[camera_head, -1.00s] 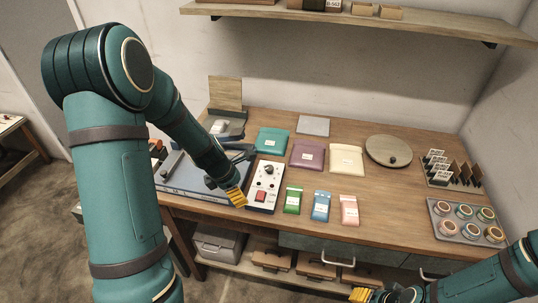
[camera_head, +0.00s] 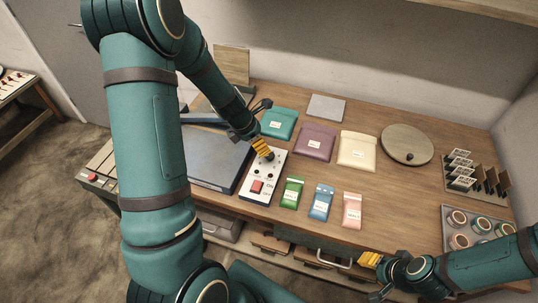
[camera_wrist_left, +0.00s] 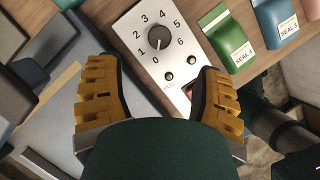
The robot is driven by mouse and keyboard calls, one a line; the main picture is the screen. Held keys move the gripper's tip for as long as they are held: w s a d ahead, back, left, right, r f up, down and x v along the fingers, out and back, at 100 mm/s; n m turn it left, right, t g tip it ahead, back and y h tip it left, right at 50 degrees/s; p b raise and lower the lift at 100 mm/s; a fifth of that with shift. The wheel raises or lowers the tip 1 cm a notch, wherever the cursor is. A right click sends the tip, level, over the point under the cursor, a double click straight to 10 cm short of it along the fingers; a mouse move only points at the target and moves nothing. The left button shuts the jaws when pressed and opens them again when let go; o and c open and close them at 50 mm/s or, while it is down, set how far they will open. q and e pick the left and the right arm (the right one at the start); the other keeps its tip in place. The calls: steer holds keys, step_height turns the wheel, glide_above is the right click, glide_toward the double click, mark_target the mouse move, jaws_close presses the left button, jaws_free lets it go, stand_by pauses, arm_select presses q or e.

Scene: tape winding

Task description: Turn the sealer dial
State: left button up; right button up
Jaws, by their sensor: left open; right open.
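The sealer dial is a dark round knob (camera_wrist_left: 158,38) on a white control panel (camera_wrist_left: 137,17), ringed by numbers 0 to 6. In the head view the panel (camera_head: 253,187) stands beside the grey-blue sealer (camera_head: 217,158), and the knob is mostly hidden by my left gripper. My left gripper (camera_head: 264,149) is over the panel's upper part. In the left wrist view the left gripper (camera_wrist_left: 158,95) is open and empty, its yellow fingers apart, with the knob ahead between them. My right gripper (camera_head: 366,272) is open and empty near the table's front edge.
Teal (camera_head: 279,123), purple (camera_head: 315,142) and cream (camera_head: 357,151) pouches lie behind.

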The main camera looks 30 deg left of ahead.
mark_target(269, 155)
arm_select(q)
steer(key=b+x, duration=0.1)
steer(key=x, duration=0.8)
steer(key=shift+b, duration=0.35)
steer(key=shift+o, duration=0.2)
jaws_close()
steer(key=shift+s, duration=0.1)
